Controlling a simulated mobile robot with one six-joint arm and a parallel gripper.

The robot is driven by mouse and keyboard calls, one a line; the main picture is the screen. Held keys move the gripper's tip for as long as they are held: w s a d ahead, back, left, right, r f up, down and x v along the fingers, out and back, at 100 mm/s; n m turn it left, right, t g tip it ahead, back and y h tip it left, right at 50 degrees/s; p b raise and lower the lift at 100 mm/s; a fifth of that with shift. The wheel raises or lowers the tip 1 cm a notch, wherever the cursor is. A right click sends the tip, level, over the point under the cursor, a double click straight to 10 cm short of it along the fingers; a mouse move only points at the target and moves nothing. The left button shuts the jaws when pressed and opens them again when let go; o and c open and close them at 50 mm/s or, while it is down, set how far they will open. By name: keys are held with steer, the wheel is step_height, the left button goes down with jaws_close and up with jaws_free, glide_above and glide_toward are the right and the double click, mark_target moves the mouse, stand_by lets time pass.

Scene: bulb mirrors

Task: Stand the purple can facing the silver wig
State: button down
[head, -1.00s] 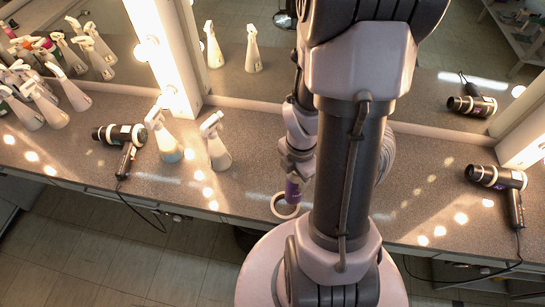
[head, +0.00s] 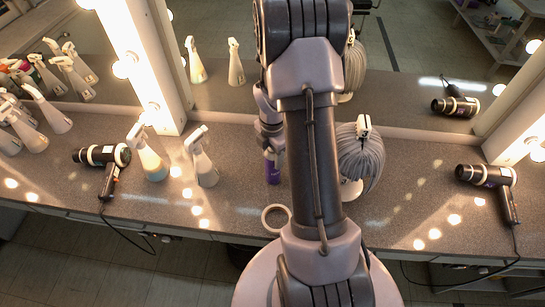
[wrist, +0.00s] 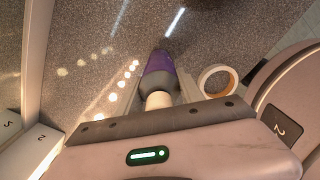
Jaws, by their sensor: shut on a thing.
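The purple can (head: 272,171) hangs upright below my gripper (head: 270,146), left of my arm, at the middle of the counter. In the wrist view the can (wrist: 159,72) lies between the fingers of my gripper (wrist: 158,92), which is shut on it, with its pale end toward the palm. I cannot tell whether its base touches the counter. The silver wig (head: 362,158) stands on a white head to the right of my arm, which partly covers it. A white clip-like piece sits on its top. The wig is not clear in the wrist view.
A tape roll (head: 276,219) lies at the counter's front edge, near the can. Two spray bottles (head: 204,164) stand to the left, with a hair dryer (head: 103,158) beyond. Another dryer (head: 487,178) lies at right. A mirror (head: 410,70) backs the counter.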

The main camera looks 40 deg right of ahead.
steer(key=c, duration=0.7)
jaws_free()
steer(key=shift+c, duration=0.2)
